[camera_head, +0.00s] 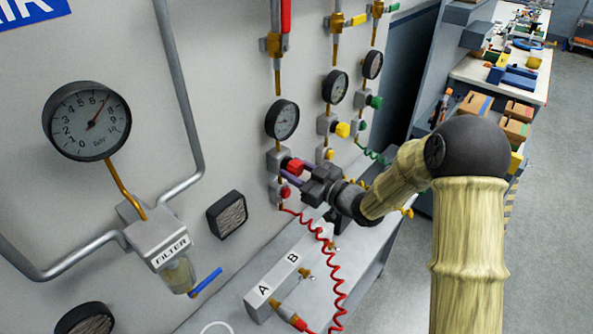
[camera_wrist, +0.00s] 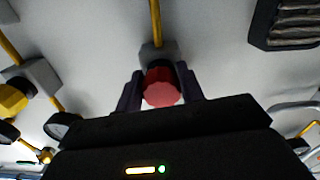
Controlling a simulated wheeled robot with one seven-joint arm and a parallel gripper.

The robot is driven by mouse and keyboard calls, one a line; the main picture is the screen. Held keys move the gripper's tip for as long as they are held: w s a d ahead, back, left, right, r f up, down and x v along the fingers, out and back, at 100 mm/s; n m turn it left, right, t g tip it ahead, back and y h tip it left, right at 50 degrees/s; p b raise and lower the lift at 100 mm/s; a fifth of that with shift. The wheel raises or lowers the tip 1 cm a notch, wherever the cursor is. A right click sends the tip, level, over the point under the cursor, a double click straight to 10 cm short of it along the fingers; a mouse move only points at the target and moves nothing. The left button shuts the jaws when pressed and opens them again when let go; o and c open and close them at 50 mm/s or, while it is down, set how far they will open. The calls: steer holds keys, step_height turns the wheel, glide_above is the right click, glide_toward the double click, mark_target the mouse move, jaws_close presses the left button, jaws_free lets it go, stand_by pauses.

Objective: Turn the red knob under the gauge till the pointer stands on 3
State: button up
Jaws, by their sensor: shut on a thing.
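The red knob (camera_head: 295,166) sits on a grey regulator block below a small round gauge (camera_head: 282,119) on the wall. In the wrist view the red knob (camera_wrist: 162,88) is in the middle, between two dark fingers. My gripper (camera_head: 290,174) reaches the knob from the right and is shut on it; it also shows in the wrist view (camera_wrist: 161,92). The gauge's pointer is too small to read in the head view. The gauge above this knob is not visible in the wrist view.
A yellow knob (camera_head: 342,129) and a green knob (camera_head: 375,102) sit on neighbouring regulators to the right. A smaller red part (camera_head: 285,192) and a coiled red hose (camera_head: 335,270) are below. A large gauge (camera_head: 87,121) and filter (camera_head: 160,245) are at left.

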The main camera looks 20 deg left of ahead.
steer(key=m, duration=0.4)
steer(key=o, duration=1)
steer(key=shift+s, duration=0.1)
steer(key=shift+s+d+f, duration=0.1)
steer(key=shift+s+d, duration=0.05)
steer(key=shift+d, duration=0.4)
steer(key=b+v, duration=0.3)
steer(key=v, duration=1.3)
steer(key=shift+b, duration=0.35)
steer(key=shift+d, duration=0.15)
